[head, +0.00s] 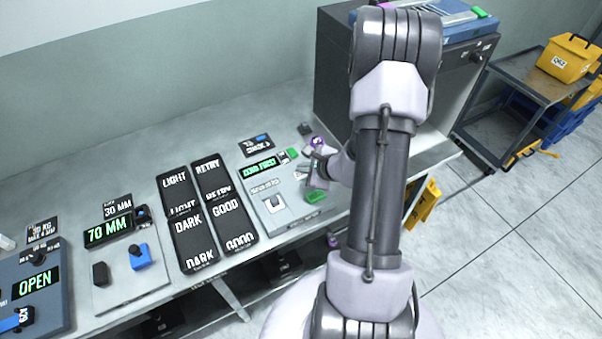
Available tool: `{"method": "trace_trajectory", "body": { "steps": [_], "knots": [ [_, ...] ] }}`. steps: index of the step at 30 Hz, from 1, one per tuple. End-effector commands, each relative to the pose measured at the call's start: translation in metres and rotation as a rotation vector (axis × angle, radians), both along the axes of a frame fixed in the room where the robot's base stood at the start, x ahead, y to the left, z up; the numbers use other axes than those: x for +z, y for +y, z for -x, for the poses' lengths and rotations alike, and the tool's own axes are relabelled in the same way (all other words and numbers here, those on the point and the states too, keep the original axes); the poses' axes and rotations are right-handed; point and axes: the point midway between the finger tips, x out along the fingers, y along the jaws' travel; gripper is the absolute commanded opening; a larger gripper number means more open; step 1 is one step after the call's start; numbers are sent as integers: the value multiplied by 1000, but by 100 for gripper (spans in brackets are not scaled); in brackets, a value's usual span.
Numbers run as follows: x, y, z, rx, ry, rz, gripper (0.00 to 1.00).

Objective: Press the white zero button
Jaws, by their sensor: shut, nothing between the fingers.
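The grey instrument panel (290,211) on the bench has a green-lit display (259,168) that seems to read "ZERO FIRST". A small pale square piece (273,202) sits on its lower part; I cannot tell whether this is the white zero button. A green piece (316,196) is at the panel's right side. My gripper (313,172) is shut and empty over the panel's right edge, just above the green piece in the picture. It hides part of the panel there, and I cannot tell whether it touches anything.
Black cards (188,241) reading LIGHT, RETRY, DARK and GOOD lie left of the panel. Further left are a 70 MM unit (125,280) and an OPEN unit (58,315). A grey cabinet (333,75) stands behind my arm. A cart (520,85) with yellow bins is at right.

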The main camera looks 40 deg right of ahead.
Motion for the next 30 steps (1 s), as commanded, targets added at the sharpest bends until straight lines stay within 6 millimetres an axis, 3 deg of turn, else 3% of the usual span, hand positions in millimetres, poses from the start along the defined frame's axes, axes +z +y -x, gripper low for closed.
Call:
{"method": "trace_trajectory", "body": {
  "steps": [30],
  "knots": [
    [-9, 0, 0, 0, 0, 0, 0]
  ]
}}
